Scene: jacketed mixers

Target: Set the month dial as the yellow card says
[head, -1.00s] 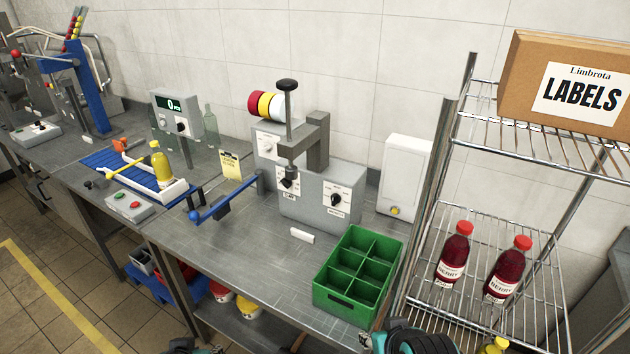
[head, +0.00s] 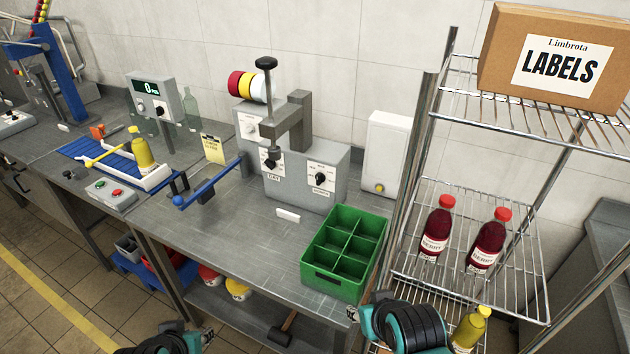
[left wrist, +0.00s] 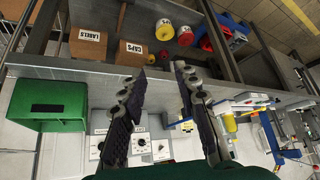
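The grey date-stamping machine (head: 335,172) stands on the steel bench. On its front are two black knobs on white plates: the left one (head: 270,164) reads like DAY, and the right one (head: 320,178) seems to be the month dial. Its pointer setting is too small to read. The yellow card (head: 213,149) stands left of the machine; its writing is not legible.
A green divided crate (head: 312,268) sits right of the machine near the front edge. A small white block (head: 288,214) lies before the machine. A blue-handled lever (head: 205,188) juts out at left. A wire rack (head: 470,265) with red bottles stands at right.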

